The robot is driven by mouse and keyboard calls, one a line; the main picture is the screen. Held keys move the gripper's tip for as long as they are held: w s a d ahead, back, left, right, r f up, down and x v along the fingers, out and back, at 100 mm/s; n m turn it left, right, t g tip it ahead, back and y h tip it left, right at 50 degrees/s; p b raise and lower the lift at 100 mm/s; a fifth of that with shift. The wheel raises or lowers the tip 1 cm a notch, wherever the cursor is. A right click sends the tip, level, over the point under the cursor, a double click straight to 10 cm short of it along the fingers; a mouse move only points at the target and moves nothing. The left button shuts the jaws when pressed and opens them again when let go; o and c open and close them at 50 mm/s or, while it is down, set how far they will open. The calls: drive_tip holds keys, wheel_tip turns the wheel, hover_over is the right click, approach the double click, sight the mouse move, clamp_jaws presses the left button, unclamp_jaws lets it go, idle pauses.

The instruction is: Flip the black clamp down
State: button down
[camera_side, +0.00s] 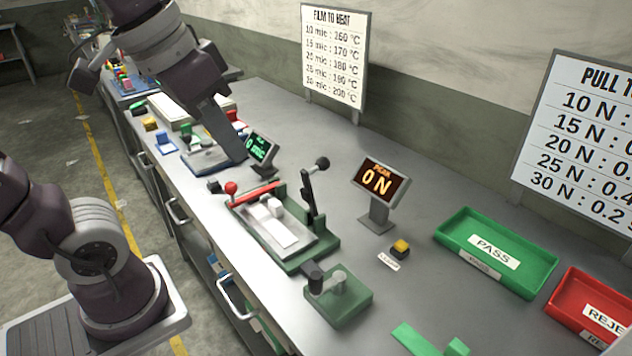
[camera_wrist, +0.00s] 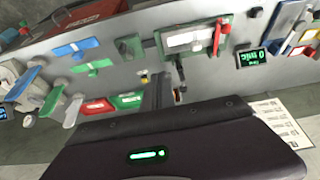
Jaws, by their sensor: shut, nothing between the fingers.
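The black clamp (camera_side: 310,196) is a dark lever with a round black knob. It stands upright at the back right of a green-based fixture (camera_side: 322,246) in the side view. A second lever, red with a red knob (camera_side: 252,193), lies low across the fixture's left end. A pale sample (camera_side: 273,224) rests on the grey plate between them. The fixture also shows in the wrist view (camera_wrist: 192,39). My gripper (camera_side: 238,157) is shut and empty, above the bench to the left of the black clamp and apart from it. Its fingers show in the wrist view (camera_wrist: 160,88).
A peak-force display (camera_side: 381,184) reading 0 N stands right of the clamp. A green display (camera_side: 260,149) stands behind the red lever. A green block (camera_side: 350,297) stands in front. Green PASS (camera_side: 540,275) and red reject (camera_side: 575,318) trays lie right. Signs line the wall.

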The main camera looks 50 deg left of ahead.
drive_tip(key=w+a+r+g, duration=0.1)
drive_tip(key=w+r+g, duration=0.15)
drive_tip(key=w, duration=0.55)
drive_tip(key=w+a+r+g, duration=0.1)
drive_tip(key=w+a+r, duration=0.15)
drive_tip(key=w, duration=0.65)
drive_tip(key=w+a+f+g, duration=0.1)
drive_tip(key=w+f, duration=0.3)
drive_tip(key=w, duration=0.5)
drive_tip(key=shift+w+a+f+g, duration=0.3)
drive_tip(key=shift+w+g, duration=0.05)
drive_tip(key=s+f, duration=0.4)
drive_tip(key=f, duration=0.6)
drive_tip(key=shift+s+f, duration=0.15)
drive_tip(key=shift+f, duration=0.2)
drive_tip(key=shift+s, duration=0.1)
